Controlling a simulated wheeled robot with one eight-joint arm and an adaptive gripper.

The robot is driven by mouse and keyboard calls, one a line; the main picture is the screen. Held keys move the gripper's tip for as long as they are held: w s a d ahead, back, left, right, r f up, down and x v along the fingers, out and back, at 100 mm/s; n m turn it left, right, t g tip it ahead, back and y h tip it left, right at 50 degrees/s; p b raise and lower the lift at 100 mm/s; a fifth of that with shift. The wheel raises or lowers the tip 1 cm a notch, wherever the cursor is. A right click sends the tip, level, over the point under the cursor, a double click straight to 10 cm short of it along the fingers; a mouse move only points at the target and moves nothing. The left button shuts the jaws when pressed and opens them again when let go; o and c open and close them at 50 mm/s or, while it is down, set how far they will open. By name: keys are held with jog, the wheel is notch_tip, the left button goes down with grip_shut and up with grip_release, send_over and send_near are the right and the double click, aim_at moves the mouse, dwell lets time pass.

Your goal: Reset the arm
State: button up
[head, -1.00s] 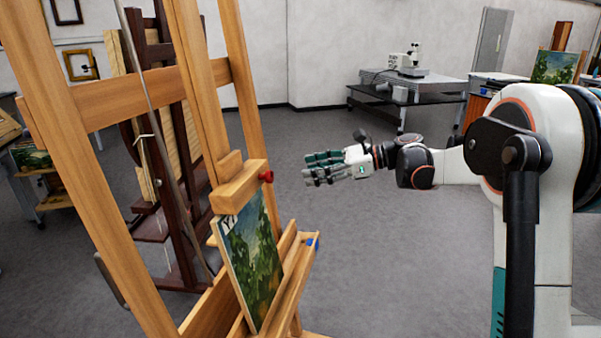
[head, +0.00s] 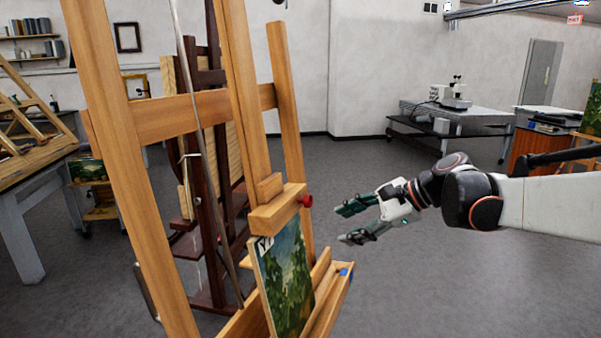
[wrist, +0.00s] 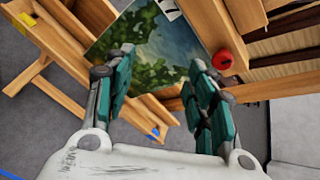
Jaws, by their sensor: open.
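My gripper (head: 348,223) is open and empty in the head view, to the right of the wooden easel and apart from it. My arm reaches in from the right edge. In the wrist view my gripper's two teal fingers (wrist: 160,90) are spread, with the painting behind them. The green landscape painting (head: 287,277) stands on the easel's lower ledge, under the wooden clamp block. It also shows in the wrist view (wrist: 160,45). The wooden easel (head: 180,118) fills the left-centre of the head view. A red knob (head: 305,201) sits on its clamp block.
A dark easel (head: 222,200) stands behind the wooden one. A table (head: 25,220) is at the left. A bench with a microscope (head: 455,118) stands at the back right. The grey floor between the easel and that bench is clear.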

jog(key=s+d+f+n+t+h+b, duration=0.1)
jog(key=s+d+f+n+h, duration=0.1)
jog(key=s, duration=0.7)
jog(key=s+d+f+n+h+b, duration=0.2)
jog(key=s+d+f+n+h, duration=0.1)
jog(key=s+f+n, duration=0.4)
jog(key=s+d+f+n+t+h+b, duration=0.1)
jog(key=s+f+n+h, duration=0.3)
jog(key=s, duration=0.6)
jog(key=shift+s+d+f+n+t+h+b, duration=0.35)
jog(key=shift+d+f+n, duration=0.45)
jog(key=shift+n, duration=0.3)
